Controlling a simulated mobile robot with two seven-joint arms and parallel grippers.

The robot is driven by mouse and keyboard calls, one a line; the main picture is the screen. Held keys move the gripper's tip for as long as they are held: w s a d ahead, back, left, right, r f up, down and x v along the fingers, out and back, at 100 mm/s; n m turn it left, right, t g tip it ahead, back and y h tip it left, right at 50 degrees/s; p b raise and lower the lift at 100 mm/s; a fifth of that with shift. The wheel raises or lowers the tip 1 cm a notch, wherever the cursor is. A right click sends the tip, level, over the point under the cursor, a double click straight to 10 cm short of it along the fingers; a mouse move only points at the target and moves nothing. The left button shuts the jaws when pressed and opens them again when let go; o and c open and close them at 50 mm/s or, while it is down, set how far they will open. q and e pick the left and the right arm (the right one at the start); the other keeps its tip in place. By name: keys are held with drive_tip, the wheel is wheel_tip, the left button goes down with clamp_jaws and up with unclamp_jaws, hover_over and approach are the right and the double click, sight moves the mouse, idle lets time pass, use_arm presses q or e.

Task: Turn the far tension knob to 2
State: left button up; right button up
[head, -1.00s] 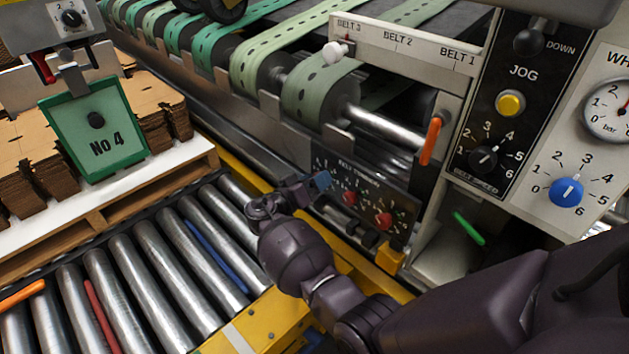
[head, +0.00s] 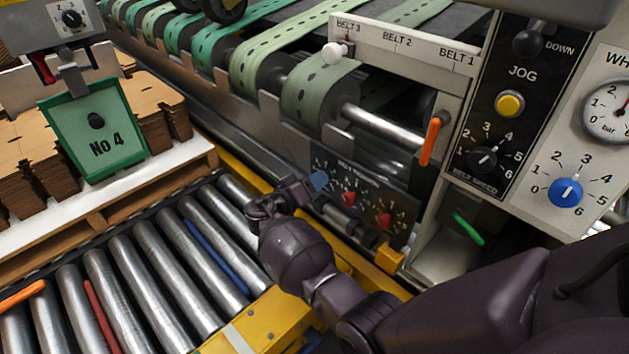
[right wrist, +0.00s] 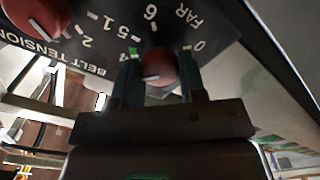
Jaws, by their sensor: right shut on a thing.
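The far tension knob (right wrist: 158,66) is a round red knob with a white pointer line, on a dark panel marked FAR, in the right wrist view. The pointer slants to the lower left in that view; I cannot tell which number it meets. My right gripper (right wrist: 157,82) is shut on it, one finger on each side. In the head view my right gripper (head: 318,181) is at the left end of the belt tension panel (head: 335,168) and hides this knob. My left gripper is not in view.
Two more red knobs (head: 350,198) (head: 384,221) sit to the right on the same panel; one red knob (right wrist: 35,15) shows close by in the wrist view. A yellow rail (head: 375,278) and rollers (head: 150,260) lie below. An orange handle (head: 430,141) is above right.

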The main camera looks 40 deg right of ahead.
use_arm(q)
drive_tip(key=p, duration=0.1)
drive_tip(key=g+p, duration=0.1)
drive_tip(key=p, duration=0.1)
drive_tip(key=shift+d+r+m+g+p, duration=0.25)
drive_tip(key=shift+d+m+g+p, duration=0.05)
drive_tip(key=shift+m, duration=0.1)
use_arm(e)
drive_tip(key=n, duration=1.6)
drive_tip(key=shift+f, duration=0.1)
drive_tip(key=shift+n, duration=0.3)
drive_tip(key=o, duration=0.9)
drive_tip(key=shift+a, duration=0.15)
drive_tip(key=a, duration=0.3)
drive_tip(key=s+a, duration=0.1)
drive_tip(key=a, duration=0.6)
drive_tip(key=shift+s+a, duration=0.25)
